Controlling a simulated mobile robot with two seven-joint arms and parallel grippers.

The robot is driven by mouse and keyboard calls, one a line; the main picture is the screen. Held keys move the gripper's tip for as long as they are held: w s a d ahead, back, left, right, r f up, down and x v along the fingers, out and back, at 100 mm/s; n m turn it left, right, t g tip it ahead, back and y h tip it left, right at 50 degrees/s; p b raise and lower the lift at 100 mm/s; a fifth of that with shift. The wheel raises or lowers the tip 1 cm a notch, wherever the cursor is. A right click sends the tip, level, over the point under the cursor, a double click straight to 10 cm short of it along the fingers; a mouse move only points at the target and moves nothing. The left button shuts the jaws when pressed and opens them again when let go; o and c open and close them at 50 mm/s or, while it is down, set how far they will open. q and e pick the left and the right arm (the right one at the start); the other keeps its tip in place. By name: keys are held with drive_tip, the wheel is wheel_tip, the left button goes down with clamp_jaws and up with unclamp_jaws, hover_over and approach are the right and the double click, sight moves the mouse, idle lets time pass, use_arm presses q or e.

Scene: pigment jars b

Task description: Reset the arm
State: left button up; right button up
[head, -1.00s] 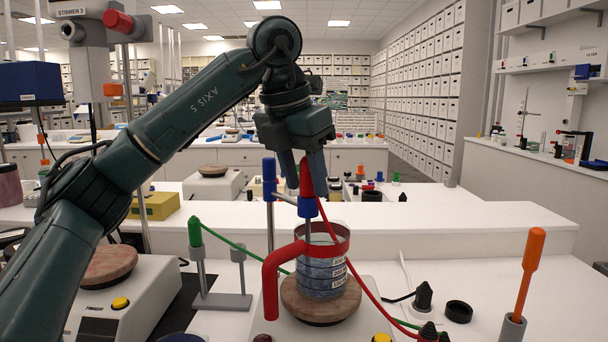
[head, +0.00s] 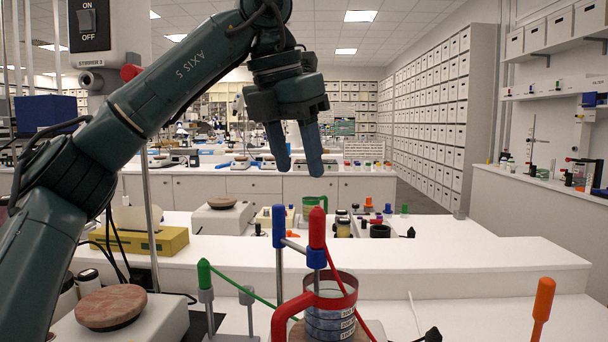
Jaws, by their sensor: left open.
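My left gripper (head: 298,172) is open and empty in the head view. Its two blue-grey fingers point down, apart from each other, above the bench. Below it stands a red-topped probe (head: 317,228) with a blue clamp, which reaches down into a jar (head: 330,318) with a red rim and handle. The fingertips are above and clear of the probe. My right gripper is not in the head view.
A green-tipped holder (head: 204,274) with a green cable stands left of the jar. An orange handle (head: 543,298) stands at the right. A stirrer with a round brown top (head: 111,307) is at lower left. The raised white ledge (head: 450,252) behind is clear on the right.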

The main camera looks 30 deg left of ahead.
use_arm(q)
drive_tip(key=shift+s+r, duration=0.2)
drive_tip(key=shift+r, duration=0.45)
